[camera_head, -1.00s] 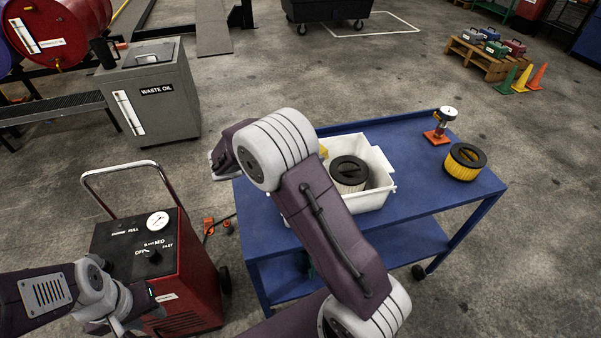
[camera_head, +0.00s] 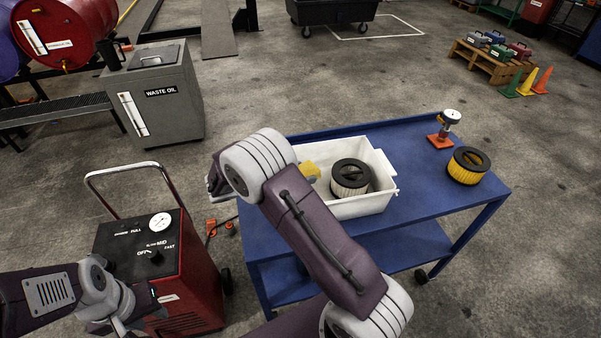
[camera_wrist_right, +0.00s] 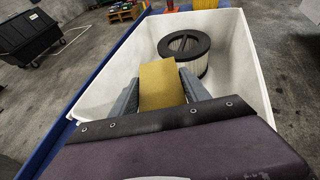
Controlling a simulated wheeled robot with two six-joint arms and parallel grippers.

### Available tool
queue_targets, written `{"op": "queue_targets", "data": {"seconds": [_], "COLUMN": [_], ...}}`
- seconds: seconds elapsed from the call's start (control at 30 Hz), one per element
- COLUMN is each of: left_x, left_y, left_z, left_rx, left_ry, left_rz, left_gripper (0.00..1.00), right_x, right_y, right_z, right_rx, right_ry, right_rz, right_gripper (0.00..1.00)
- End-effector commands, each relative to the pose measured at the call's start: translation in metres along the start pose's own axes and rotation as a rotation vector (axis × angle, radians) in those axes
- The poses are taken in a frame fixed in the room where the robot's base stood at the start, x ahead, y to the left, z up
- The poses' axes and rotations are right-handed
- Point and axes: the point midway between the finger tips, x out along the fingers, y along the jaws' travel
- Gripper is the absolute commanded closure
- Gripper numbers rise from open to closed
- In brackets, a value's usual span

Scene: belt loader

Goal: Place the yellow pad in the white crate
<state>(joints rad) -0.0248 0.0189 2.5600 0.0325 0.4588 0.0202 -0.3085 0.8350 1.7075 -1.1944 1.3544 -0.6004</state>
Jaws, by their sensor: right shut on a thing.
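The yellow pad (camera_head: 311,170) shows at the left end of the white crate (camera_head: 365,207), partly hidden by my right arm. In the right wrist view, my right gripper (camera_wrist_right: 160,92) is shut on the pad (camera_wrist_right: 158,80), one finger on each side. The pad is over the open crate (camera_wrist_right: 244,65); whether it touches the crate floor I cannot tell. My left gripper (camera_head: 122,326) is at the lower left, away from the crate, and its jaws are unclear.
A black-topped filter (camera_head: 350,178) stands in the crate, right of the pad. The crate is on a blue cart (camera_head: 425,200) with a yellow filter (camera_head: 467,166) and a red-based device (camera_head: 444,130). A red machine (camera_head: 160,265) stands at left.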

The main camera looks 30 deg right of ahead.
Motion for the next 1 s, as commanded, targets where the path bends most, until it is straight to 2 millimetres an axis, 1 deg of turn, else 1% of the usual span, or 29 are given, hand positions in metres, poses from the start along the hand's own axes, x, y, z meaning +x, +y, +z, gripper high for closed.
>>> {"op": "queue_targets", "data": {"seconds": [0.03, 0.3, 0.33, 0.4, 0.67, 0.73, 0.8, 0.87, 1.0], "left_x": [0.002, 0.004, 0.004, 0.004, 0.005, 0.003, -0.002, 0.001, 0.003], "left_y": [0.000, 0.000, 0.000, 0.000, 0.000, 0.000, 0.000, 0.000, 0.000], "left_z": [0.000, 0.000, 0.000, 0.000, 0.001, 0.000, 0.000, 0.000, 0.000], "left_rx": [0.000, 0.000, 0.000, 0.000, 0.000, 0.000, 0.000, 0.000, 0.000], "left_ry": [0.000, 0.000, 0.000, 0.000, 0.000, 0.000, 0.000, 0.000, 0.000], "left_rz": [0.000, 0.000, 0.000, 0.000, 0.000, 0.000, 0.000, 0.000, 0.000], "left_gripper": [0.64, 0.64, 0.64, 0.64, 0.64, 0.64, 0.64, 0.64, 0.64], "right_x": [0.001, 0.004, 0.004, 0.005, 0.005, 0.003, -0.001, -0.012, -0.051], "right_y": [0.000, -0.002, -0.002, -0.003, -0.003, -0.003, -0.002, -0.001, 0.000], "right_z": [-0.004, -0.012, -0.013, -0.014, -0.015, -0.011, -0.002, -0.003, -0.002], "right_rx": [-0.001, -0.006, -0.007, -0.008, -0.010, -0.009, -0.009, -0.010, -0.005], "right_ry": [0.003, 0.008, 0.009, 0.009, 0.009, 0.009, 0.009, 0.008, 0.006], "right_rz": [0.000, -0.003, -0.004, -0.005, -0.005, -0.005, -0.003, 0.001, 0.005], "right_gripper": [0.85, 0.85, 0.40, 0.24, 0.24, 0.24, 0.24, 0.24, 0.24]}}
